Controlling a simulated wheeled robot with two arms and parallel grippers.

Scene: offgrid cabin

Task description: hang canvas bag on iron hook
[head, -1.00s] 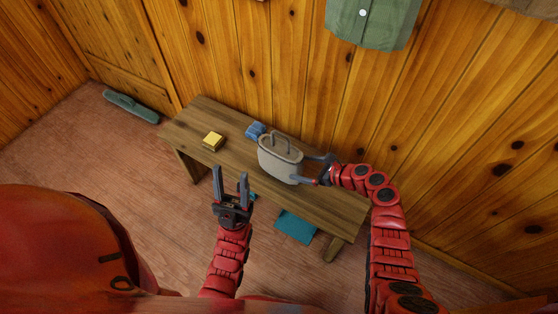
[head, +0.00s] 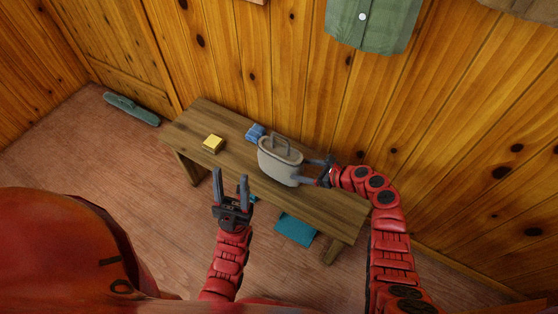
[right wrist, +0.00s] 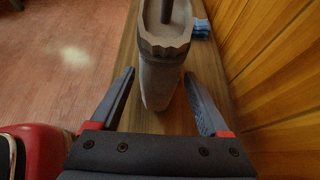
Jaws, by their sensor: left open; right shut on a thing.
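The canvas bag (head: 279,165), pale grey with a handle loop on top, stands upright on the wooden bench. My right gripper (head: 307,171) is at the bag's right end, shut on it. In the right wrist view the bag (right wrist: 160,82) lies between my right gripper's fingers (right wrist: 160,73); their exact contact is hard to make out. My left gripper (head: 230,173) is open and empty, in front of the bench and left of the bag. I cannot make out the iron hook in either view.
On the bench (head: 325,206) are a yellow block (head: 213,143) and a blue folded cloth (head: 255,131) beside the bag. A teal item (head: 295,229) lies below the bench, and a long green one (head: 131,109) lies on the floor.

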